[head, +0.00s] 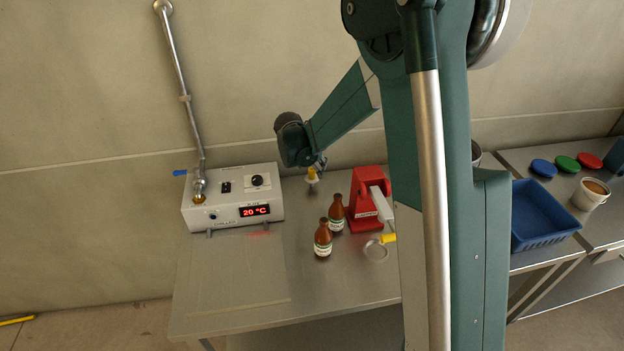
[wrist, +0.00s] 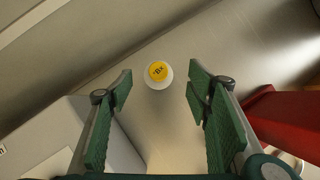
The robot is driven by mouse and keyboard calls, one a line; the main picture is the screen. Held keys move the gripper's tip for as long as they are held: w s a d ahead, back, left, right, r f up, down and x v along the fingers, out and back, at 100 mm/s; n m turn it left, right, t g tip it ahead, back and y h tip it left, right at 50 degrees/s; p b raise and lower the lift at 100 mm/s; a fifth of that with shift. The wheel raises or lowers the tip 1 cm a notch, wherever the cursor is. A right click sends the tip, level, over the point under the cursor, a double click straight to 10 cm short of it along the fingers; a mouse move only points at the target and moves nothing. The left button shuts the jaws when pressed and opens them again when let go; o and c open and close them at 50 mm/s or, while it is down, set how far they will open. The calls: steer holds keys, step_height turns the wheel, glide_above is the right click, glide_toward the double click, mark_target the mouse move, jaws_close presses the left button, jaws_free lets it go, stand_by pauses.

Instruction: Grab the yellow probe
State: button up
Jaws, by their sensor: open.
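The yellow probe (head: 312,173) is a small yellow-topped piece with a white lower part, near the back of the steel table, right of the white control box. In the wrist view its round yellow top (wrist: 158,71) carries dark marking and has a white rim around it. My gripper (head: 317,163) is just above it in the head view and hides part of it. In the wrist view my gripper (wrist: 160,88) is open and empty, with the probe centred between and beyond the green fingers. I cannot tell the remaining height gap.
The white box (head: 232,199) with a red 20 °C display stands left. A red device (head: 367,201) stands close on the right. Two brown bottles (head: 323,240) (head: 336,212) stand in front. Another yellow-ended piece (head: 388,238) lies by a round dish (head: 375,251). The table's front left is clear.

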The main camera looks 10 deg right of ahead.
mark_target(312, 169)
steer(key=shift+f, duration=0.1)
steer(key=shift+x, duration=2.5)
steer(key=shift+w+a, duration=0.1)
steer(key=c, duration=1.5)
steer(key=shift+r, duration=0.3)
jaws_close()
steer(key=shift+r, duration=4.7)
